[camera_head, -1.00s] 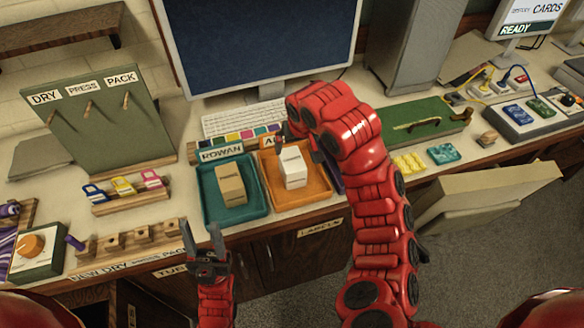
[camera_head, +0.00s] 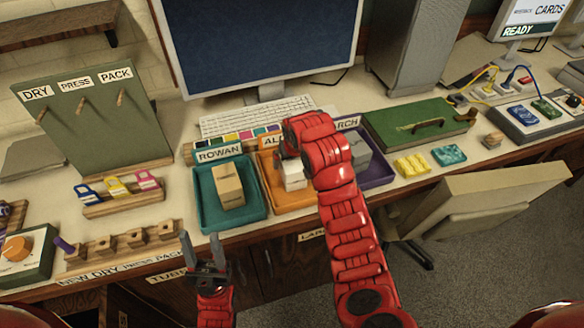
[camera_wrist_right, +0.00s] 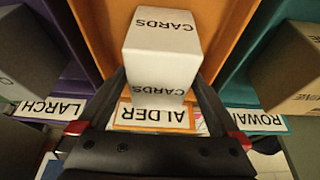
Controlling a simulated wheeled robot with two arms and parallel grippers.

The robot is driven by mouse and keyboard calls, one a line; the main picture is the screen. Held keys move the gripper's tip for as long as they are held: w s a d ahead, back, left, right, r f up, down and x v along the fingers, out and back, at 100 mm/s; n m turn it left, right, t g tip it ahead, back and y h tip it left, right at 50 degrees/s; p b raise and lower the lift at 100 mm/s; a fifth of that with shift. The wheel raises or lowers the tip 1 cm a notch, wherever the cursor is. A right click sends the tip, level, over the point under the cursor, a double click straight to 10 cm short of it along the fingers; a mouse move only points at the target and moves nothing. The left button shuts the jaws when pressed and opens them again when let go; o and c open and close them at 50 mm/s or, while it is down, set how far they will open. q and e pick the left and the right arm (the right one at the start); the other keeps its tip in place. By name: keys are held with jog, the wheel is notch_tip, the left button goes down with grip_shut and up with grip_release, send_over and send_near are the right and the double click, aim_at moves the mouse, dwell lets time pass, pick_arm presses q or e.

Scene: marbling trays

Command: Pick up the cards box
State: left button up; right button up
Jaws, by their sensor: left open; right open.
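The white cards box (camera_head: 293,175) sits in the orange ALDER tray (camera_head: 297,203), partly hidden by my right arm. In the right wrist view the box (camera_wrist_right: 160,58) has CARDS printed on its top and side. My right gripper (camera_wrist_right: 160,88) is open above the tray, its black fingers on either side of the box's near part; I cannot tell whether they touch it. In the head view this gripper (camera_head: 287,156) is mostly hidden behind the red arm. My left gripper (camera_head: 205,256) is open and empty in front of the table edge.
A teal ROWAN tray (camera_head: 207,219) with a tan box (camera_head: 228,184) stands to the left. A purple LARCH tray (camera_head: 378,176) with a grey box (camera_head: 358,153) is to the right. A keyboard (camera_head: 258,114) lies behind the trays.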

jog(key=p+x, duration=0.1)
jog(key=x, duration=0.2)
jog(key=shift+f, duration=0.3)
jog(key=shift+w+f, duration=0.1)
jog(key=shift+d+f, duration=0.1)
jog(key=shift+f, duration=0.15)
dwell(0.5)
jog(key=c, duration=1.4)
